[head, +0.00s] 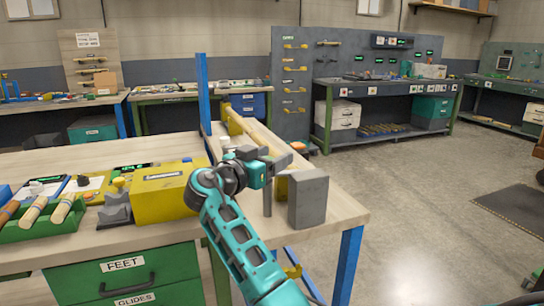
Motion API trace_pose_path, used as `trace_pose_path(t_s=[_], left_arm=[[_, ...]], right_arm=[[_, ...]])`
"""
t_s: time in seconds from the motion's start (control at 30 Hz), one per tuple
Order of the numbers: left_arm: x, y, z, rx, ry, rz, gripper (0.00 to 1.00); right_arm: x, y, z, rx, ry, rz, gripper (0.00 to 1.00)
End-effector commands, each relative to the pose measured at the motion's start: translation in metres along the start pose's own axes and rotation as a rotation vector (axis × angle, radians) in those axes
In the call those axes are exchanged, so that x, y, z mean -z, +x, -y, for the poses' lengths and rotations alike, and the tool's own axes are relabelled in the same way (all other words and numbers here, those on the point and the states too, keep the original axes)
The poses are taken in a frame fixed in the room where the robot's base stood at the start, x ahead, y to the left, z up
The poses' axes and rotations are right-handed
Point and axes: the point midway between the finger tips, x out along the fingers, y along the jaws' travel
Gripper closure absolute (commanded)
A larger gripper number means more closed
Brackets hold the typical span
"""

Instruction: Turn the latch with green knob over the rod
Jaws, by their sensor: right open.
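My right gripper (278,160) is open at the right end of the wooden workbench, above the bench top. It is beside a grey upright block (308,198) and close to the near end of a long pale wooden rod (258,130). The rod runs away toward the back of the bench. I cannot make out the latch or its green knob; my gripper and wrist cover part of this area. I cannot tell whether the gripper touches anything. My left gripper is not in view.
A yellow box (165,195) stands left of my wrist. A green tray (42,218) with wooden-handled tools is at the left. A blue post (203,95) rises behind the bench. The bench's right front corner (345,212) is bare, with open floor beyond.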

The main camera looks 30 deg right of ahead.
Motion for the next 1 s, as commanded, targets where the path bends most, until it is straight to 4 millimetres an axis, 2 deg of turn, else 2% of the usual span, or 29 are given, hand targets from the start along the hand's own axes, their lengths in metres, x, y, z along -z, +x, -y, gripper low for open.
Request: trace_pose_path(t_s=[0.3,0.9,1.0], left_arm=[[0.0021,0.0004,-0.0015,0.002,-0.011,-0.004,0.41],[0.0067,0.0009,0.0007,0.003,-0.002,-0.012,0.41],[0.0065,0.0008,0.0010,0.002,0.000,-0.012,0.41]], right_arm=[[-0.0001,0.0029,0.0000,0.000,0.001,0.001,0.37],[-0.0004,0.0024,-0.0001,0.000,0.000,0.001,0.95],[-0.0005,0.0024,-0.0001,0.000,0.000,0.001,1.00]])
